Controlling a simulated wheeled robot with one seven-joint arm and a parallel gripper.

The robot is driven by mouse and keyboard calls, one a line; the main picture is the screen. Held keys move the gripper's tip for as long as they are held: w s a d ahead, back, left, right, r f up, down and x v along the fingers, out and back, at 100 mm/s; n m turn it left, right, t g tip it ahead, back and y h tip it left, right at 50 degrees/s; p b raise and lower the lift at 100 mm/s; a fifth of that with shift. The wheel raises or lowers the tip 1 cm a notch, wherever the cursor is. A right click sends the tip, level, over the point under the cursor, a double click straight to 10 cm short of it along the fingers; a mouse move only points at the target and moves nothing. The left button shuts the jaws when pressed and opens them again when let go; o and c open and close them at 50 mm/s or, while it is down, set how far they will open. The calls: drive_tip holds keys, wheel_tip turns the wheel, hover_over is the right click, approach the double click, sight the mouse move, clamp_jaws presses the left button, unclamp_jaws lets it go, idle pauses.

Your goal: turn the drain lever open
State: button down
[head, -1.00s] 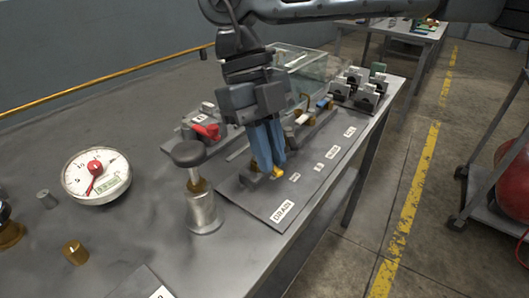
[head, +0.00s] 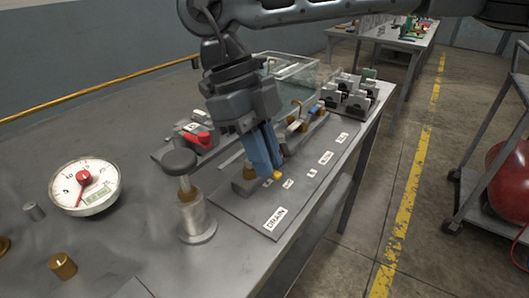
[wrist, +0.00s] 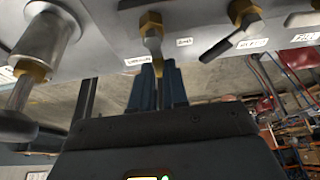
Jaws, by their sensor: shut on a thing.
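The drain lever shows in the head view as a yellow tip (head: 277,175) just past my fingertips, above the panel (head: 240,210) with the DRAIN label (head: 274,217). My gripper (head: 265,155), with blue fingers, is shut on the lever and leans with its fingertips toward the lower right. In the wrist view my gripper (wrist: 158,85) has its two fingers on either side of the lever (wrist: 155,48), which extends from a brass nut (wrist: 150,22). The fingers hide most of the lever in the head view.
A black-knobbed plunger (head: 195,210) stands left of the panel, close to my gripper. A gauge (head: 85,187) is farther left. A red-handled clamp (head: 197,137), a clear tank (head: 290,72) and other valve levers lie behind. A lever (wrist: 232,42) neighbours the drain lever.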

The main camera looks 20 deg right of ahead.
drive_tip(key=c, duration=1.1)
unclamp_jaws()
drive_tip(key=v, duration=0.7)
drive_tip(key=shift+a+r+p, duration=0.1)
drive_tip(key=shift+r+p, duration=0.2)
drive_tip(key=shift+r, duration=0.1)
